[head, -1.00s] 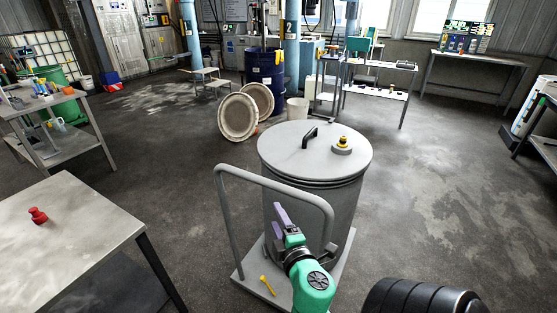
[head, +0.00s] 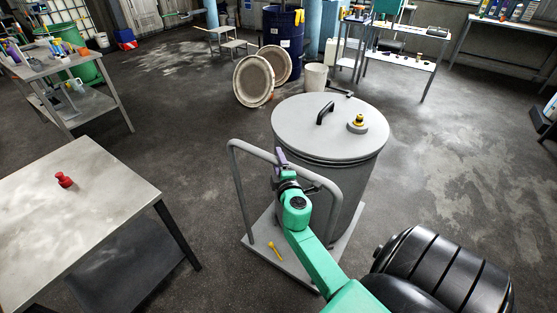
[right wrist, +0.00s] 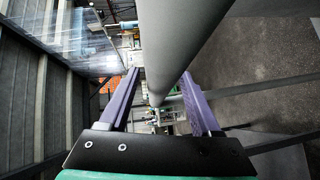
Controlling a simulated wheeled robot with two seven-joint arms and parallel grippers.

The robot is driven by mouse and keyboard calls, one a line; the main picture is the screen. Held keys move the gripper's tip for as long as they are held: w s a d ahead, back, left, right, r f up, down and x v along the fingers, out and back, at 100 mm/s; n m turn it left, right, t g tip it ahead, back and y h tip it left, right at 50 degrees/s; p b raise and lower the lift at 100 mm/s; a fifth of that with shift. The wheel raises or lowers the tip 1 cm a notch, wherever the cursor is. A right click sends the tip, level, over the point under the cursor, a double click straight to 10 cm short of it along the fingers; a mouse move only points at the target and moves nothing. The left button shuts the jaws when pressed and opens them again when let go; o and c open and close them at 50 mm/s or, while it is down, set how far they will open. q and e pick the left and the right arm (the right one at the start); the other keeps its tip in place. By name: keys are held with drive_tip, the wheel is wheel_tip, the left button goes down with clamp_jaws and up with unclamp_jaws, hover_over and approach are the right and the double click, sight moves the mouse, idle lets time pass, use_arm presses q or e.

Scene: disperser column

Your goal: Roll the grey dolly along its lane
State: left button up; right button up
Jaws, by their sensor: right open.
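The grey dolly (head: 297,271) stands on the floor ahead with a large grey lidded drum (head: 330,128) on its plate. Its tubular push handle (head: 239,195) rises on the near side. My right gripper (head: 280,158) is at the handle's top bar, its purple fingers partly hidden by my green wrist. In the right wrist view, the grey handle tube (right wrist: 180,35) runs between the two spread purple fingers of the open gripper (right wrist: 161,73). I cannot tell whether either finger touches it. My left gripper is out of view.
A table (head: 100,225) with a red object (head: 64,180) stands at left. Beyond the drum are two round lids (head: 253,82), a white bucket (head: 316,76) and a blue barrel (head: 283,38). Floor to the right is open.

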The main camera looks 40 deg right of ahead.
drive_tip(key=shift+d, duration=0.1)
clamp_jaws()
drive_tip(key=shift+f, duration=0.15)
idle(1.2)
